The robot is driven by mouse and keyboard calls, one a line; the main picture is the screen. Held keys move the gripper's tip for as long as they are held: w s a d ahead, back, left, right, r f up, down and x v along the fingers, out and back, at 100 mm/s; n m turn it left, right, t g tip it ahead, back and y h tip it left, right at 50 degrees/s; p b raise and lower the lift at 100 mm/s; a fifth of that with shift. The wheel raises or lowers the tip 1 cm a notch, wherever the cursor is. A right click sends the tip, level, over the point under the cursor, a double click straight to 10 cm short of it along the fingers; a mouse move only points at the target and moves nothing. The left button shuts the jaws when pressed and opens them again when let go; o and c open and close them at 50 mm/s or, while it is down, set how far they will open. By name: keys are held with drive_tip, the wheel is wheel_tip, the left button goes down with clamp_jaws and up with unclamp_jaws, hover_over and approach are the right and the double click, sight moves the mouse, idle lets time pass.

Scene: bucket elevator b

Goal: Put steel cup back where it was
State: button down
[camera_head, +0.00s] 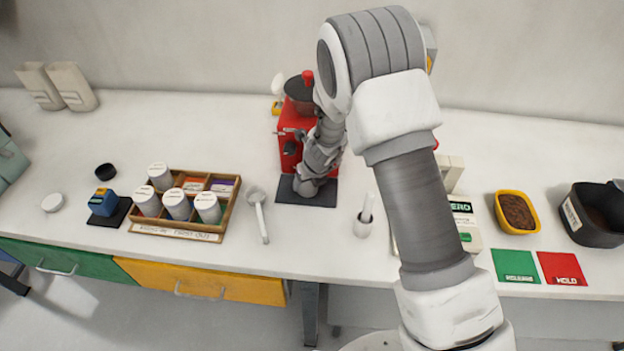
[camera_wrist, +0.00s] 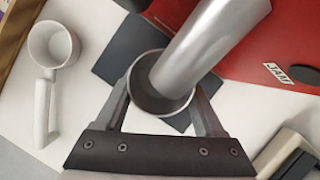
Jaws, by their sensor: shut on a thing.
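The steel cup (camera_wrist: 139,99) sits between the two fingers of my gripper (camera_wrist: 163,107) in the wrist view, and the fingers are shut on its sides. A silver tube (camera_wrist: 208,45) slants down over the cup, and its lower end overlaps the cup's mouth. I cannot tell whether they touch. The cup is above or on a dark mat (camera_wrist: 122,52) in front of the red machine (camera_wrist: 270,45). In the head view my arm hides the cup and much of the red machine (camera_head: 290,124); the dark mat (camera_head: 318,199) shows below.
A white scoop (camera_head: 258,208) lies left of the mat, also in the wrist view (camera_wrist: 46,95). A wooden tray (camera_head: 231,203) of several white-lidded jars stands further left. A small white holder (camera_head: 362,227) stands right. A yellow bowl (camera_head: 530,227) and black bin (camera_head: 587,235) are far right.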

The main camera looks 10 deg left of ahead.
drive_tip(key=shift+a+f, duration=0.1)
unclamp_jaws()
